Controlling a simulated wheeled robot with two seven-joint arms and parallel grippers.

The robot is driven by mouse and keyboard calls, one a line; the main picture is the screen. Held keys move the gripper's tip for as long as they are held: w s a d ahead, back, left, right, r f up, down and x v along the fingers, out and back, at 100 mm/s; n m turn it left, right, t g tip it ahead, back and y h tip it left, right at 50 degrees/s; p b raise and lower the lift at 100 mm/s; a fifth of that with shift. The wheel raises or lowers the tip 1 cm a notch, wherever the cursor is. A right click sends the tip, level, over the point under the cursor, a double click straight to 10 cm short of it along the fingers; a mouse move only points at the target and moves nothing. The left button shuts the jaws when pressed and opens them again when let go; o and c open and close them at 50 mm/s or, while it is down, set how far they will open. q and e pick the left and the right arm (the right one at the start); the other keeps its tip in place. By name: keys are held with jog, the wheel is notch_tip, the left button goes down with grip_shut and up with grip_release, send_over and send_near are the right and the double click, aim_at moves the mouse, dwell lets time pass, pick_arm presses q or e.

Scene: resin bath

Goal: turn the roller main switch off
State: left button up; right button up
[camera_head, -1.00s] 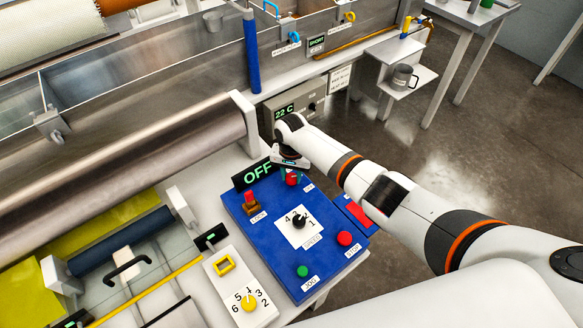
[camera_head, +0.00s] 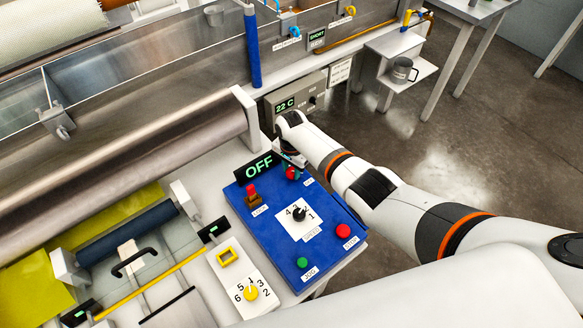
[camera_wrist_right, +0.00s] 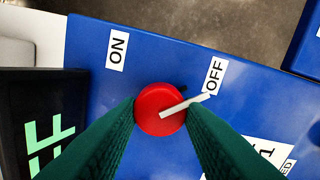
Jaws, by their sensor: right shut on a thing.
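The roller main switch is a red round knob with a white pointer (camera_wrist_right: 158,122) on the blue control panel (camera_head: 270,225). In the right wrist view the pointer aims at the OFF label (camera_wrist_right: 215,76); the ON label (camera_wrist_right: 117,48) is to the left. My right gripper (camera_wrist_right: 161,108) is shut on the knob, with a green finger at each side. In the head view the knob (camera_head: 291,174) shows partly below my gripper. The black display (camera_head: 258,168) beside it reads OFF in green. My left gripper is not in view.
The panel also holds a red-topped lever switch (camera_head: 252,193), a black speed dial (camera_head: 299,214), a red stop button (camera_head: 343,231) and a green jog button (camera_head: 302,262). A grey 22 C control box (camera_head: 296,103) stands behind. A large metal roller (camera_head: 130,150) is at left.

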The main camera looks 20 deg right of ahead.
aim_at(292, 171)
jog(key=shift+w+d+r, duration=0.1)
jog(key=o, duration=1)
jog(key=shift+c, duration=0.2)
jog(key=shift+r, duration=0.3)
notch_tip(292, 171, up, 11)
jog(key=shift+r, duration=0.15)
